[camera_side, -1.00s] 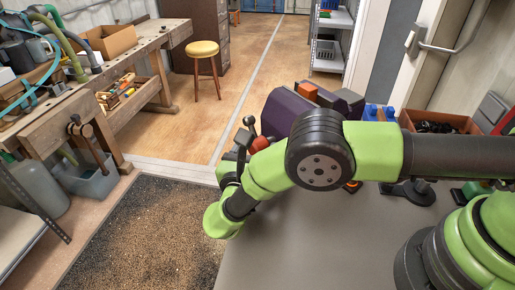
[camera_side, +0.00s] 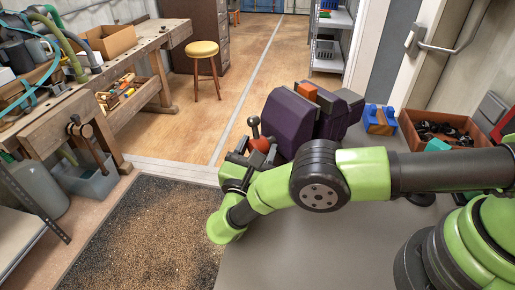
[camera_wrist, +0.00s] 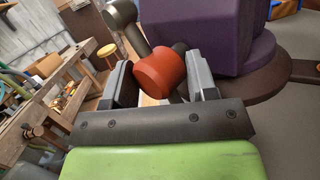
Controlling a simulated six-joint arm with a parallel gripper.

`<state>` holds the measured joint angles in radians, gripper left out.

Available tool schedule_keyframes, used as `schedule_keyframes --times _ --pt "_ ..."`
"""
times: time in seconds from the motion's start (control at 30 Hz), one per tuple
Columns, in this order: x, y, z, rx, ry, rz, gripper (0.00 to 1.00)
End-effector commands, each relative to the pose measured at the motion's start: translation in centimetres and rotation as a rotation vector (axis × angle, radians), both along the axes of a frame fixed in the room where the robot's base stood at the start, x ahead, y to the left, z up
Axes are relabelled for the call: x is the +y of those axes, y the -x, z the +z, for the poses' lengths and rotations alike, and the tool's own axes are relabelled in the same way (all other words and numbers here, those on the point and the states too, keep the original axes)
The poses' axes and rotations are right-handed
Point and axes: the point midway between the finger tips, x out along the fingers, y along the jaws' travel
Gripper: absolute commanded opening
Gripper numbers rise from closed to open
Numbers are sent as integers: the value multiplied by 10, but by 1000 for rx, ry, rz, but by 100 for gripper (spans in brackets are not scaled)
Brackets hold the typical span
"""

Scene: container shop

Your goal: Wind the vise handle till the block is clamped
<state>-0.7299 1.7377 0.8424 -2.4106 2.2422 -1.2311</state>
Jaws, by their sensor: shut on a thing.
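The purple vise (camera_side: 286,124) stands on the grey bench top. A small orange block (camera_side: 305,91) sits between its jaws; any gap beside it is too small to tell. The handle has a dark bar with a ball end (camera_side: 253,121) and a red-orange grip, also seen in the wrist view (camera_wrist: 160,73). My gripper (camera_wrist: 162,82) is shut on this red-orange grip, one finger on each side. In the side view my gripper (camera_side: 240,163) is at the vise's left end, partly hidden by my wrist. The block is not clear in the wrist view.
A blue and wooden piece (camera_side: 379,119) and a brown bin (camera_side: 408,130) of dark parts lie right of the vise. A wooden workbench (camera_side: 165,35) and yellow stool (camera_side: 203,49) stand farther off. The front of the bench top is free apart from my arm.

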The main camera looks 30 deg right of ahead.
Motion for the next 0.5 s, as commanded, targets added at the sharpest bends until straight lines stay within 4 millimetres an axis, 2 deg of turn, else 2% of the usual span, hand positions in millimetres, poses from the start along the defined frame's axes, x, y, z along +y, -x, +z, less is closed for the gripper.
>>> schedule_keyframes --times 0.17,0.47,0.5 --pt "1 -1 0 -71 2 10 29" --pt "1 -1 0 -76 3 11 29" --pt "1 -1 0 -75 3 11 59"
